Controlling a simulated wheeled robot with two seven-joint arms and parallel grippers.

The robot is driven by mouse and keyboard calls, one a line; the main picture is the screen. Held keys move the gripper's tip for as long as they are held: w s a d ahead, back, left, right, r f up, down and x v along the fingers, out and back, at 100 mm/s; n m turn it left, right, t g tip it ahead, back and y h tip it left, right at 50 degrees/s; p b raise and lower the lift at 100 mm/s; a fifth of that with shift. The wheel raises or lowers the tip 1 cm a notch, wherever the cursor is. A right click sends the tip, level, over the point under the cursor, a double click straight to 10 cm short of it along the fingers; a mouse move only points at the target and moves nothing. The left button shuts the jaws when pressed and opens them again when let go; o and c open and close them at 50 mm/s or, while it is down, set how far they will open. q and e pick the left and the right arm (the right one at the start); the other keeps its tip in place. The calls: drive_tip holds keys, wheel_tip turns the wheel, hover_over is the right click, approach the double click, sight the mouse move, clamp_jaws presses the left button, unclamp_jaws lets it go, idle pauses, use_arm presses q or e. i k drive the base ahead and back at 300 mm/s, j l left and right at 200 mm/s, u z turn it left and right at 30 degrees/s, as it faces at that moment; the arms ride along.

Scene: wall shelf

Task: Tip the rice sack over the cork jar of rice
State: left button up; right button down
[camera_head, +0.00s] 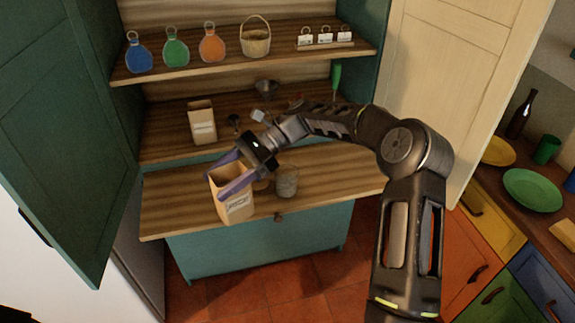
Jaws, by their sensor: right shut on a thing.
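My right gripper (217,183) reaches in from the right with its purple-grey fingers shut on an open-topped paper sack (238,209). The sack bears a printed label low on its front, and I cannot read what it says. It is roughly upright at the front left of the lower board, and I cannot tell whether it touches the board. A glass jar (287,184) with pale grey contents stands just right of the sack, apart from it. A small tan round thing, partly hidden, lies between them, perhaps a cork lid.
Another paper sack (202,123) stands on the middle shelf, with a metal funnel (266,86) further right. The top shelf holds coloured flasks (176,50), a basket (255,38) and small tags. An open green door (62,120) stands left. The lower board (335,172) is clear right of the jar.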

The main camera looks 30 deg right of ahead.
sight(286, 177)
drive_tip(key=i+l, duration=0.15)
drive_tip(key=l, duration=0.25)
drive_tip(key=i+l, duration=0.15)
drive_tip(key=l, duration=0.25)
drive_tip(key=i+l, duration=0.15)
drive_tip(key=l, duration=0.25)
